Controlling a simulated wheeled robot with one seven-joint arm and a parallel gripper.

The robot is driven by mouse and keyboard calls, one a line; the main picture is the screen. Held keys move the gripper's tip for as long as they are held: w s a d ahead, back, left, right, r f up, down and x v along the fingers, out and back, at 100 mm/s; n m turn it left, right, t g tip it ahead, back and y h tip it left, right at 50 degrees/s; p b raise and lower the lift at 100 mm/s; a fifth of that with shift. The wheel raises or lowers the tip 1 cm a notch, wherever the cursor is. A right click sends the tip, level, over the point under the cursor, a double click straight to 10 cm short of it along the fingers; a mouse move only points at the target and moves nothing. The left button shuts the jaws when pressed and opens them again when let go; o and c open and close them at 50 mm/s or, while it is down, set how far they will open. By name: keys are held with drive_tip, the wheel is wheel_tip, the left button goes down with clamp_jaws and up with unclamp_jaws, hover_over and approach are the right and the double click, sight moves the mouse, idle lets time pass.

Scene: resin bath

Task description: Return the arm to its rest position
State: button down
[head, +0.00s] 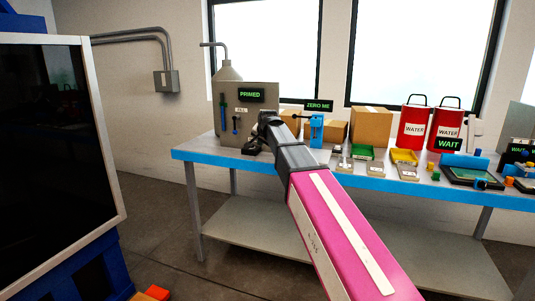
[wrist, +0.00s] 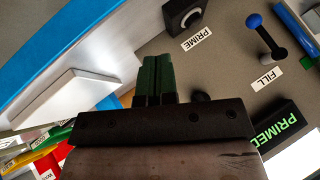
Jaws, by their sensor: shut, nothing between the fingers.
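My arm, pink and white with a dark grey end, reaches in the head view from the lower right up to the left part of the workbench (head: 225,162). My gripper (head: 258,146) is in front of the grey dispenser panel (head: 264,98), partly hidden by its own wrist. In the wrist view my gripper (wrist: 154,60) shows dark green fingers close together, shut and empty. The fingers point toward the panel (wrist: 232,50) near its PRIME knob (wrist: 184,14). The FILL lever (wrist: 264,36) with a blue ball end is to the right. The panel's display reads PRIMED.
A blue vise-like device (head: 316,131), cardboard boxes (head: 371,127), small trays (head: 404,157) and red WATER cans (head: 413,129) stand along the bench to the right. A large dark-fronted cabinet (head: 55,140) stands at left. Open floor (head: 150,220) lies between cabinet and bench.

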drive_tip(key=s+d+f+n+g+h, duration=0.1)
drive_tip(key=s+d+f, duration=0.35)
drive_tip(key=f, duration=0.35)
drive_tip(key=s+d+f+n+g, duration=0.1)
drive_tip(key=s+d+f+g, duration=0.1)
drive_tip(key=s+d+f, duration=0.45)
drive_tip(key=s+d+f+n+g+h, duration=0.15)
drive_tip(key=s+f, duration=0.25)
drive_tip(key=f, duration=0.6)
drive_tip(key=s+d+f+n+g, duration=0.1)
drive_tip(key=s+d+f+g, duration=0.1)
drive_tip(key=s+d+f, duration=0.2)
drive_tip(key=s+d+f+n+g, duration=0.1)
drive_tip(key=s+d+f+g, duration=0.1)
drive_tip(key=s+d+f, duration=0.3)
drive_tip(key=s+f, duration=0.4)
drive_tip(key=s, duration=0.5)
drive_tip(key=shift+f, duration=0.4)
drive_tip(key=shift+s+d, duration=0.1)
